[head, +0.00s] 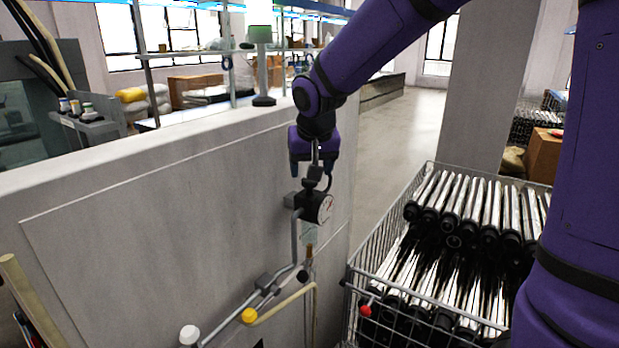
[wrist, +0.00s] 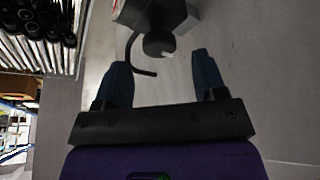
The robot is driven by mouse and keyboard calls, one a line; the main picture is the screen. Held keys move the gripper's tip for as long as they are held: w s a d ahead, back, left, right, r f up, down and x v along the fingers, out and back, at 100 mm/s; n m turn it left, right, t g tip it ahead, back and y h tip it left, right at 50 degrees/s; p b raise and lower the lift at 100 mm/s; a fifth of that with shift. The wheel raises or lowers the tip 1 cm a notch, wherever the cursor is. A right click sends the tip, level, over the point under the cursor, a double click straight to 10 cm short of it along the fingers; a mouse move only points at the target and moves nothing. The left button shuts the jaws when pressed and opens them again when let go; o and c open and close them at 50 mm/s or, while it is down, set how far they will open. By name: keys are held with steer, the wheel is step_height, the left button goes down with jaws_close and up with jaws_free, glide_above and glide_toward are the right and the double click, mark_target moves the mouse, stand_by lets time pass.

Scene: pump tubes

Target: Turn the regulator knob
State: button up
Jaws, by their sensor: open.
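The regulator (head: 318,208) is a dark block with a round white-faced gauge, mounted on a pipe at the grey wall panel. Its black knob (wrist: 158,44) shows in the wrist view as a round dark piece with a small pale tip, in front of a dark body. My gripper (head: 311,171) is just above the regulator in the head view. In the wrist view, its two blue fingers (wrist: 160,62) are spread wide and empty.
A thin black curved hose (wrist: 137,52) is near the left finger. Below the regulator run pipes with a yellow cap (head: 249,315) and a white cap (head: 189,335). A wire crate (head: 362,268) of shiny tubes stands close on the right. Open floor lies behind.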

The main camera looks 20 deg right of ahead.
mark_target(309, 184)
steer(key=shift+x, duration=1.85)
steer(key=shift+c, duration=0.5)
steer(key=c, duration=0.8)
steer(key=shift+n, duration=0.3)
steer(key=shift+d+n+y, duration=0.1)
steer(key=shift+n+y, duration=0.45)
steer(key=shift+n, duration=0.75)
steer(key=shift+d+n+y, duration=0.1)
steer(key=shift+n+y, duration=0.45)
steer(key=shift+n, duration=0.75)
steer(key=o, duration=0.9)
